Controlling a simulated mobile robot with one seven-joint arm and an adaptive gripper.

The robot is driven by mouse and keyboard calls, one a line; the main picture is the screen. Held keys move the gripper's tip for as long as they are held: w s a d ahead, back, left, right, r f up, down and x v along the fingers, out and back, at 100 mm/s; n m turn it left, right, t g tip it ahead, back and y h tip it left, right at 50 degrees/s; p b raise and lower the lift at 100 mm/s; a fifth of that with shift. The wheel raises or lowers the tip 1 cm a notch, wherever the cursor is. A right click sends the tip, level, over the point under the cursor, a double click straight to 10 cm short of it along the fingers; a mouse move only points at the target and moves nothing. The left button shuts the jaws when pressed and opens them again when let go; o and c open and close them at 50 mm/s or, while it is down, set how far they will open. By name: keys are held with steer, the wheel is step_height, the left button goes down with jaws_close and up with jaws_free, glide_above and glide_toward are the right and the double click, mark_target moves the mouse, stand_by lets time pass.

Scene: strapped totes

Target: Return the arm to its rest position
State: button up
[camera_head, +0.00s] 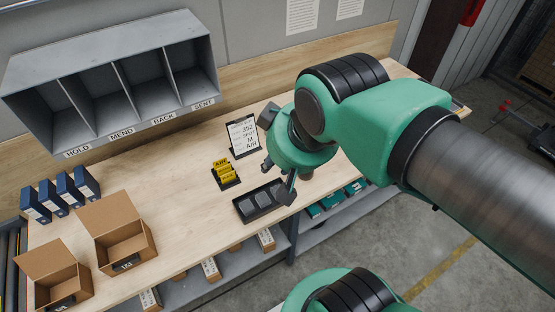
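My arm reaches in from the right, with its green wrist over the right part of the wooden bench (165,215). My gripper (275,154) hangs at the wrist's left side, above the bench. Its dark fingers are spread well apart, and I see nothing held between them. Below it is a black tray (243,206) with grey pieces in it. The wrist hides part of the bench and the wall behind.
A clipboard sign (243,136) and a yellow card stand (226,174) are close to the gripper. A grey sorting rack (112,80) is at the back left. Two open cardboard boxes (122,232) and several blue binders (62,193) stand left.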

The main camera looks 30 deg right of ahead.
steer(key=shift+f, duration=0.1)
step_height(320, 180, down, 15)
steer(key=b, duration=1.5)
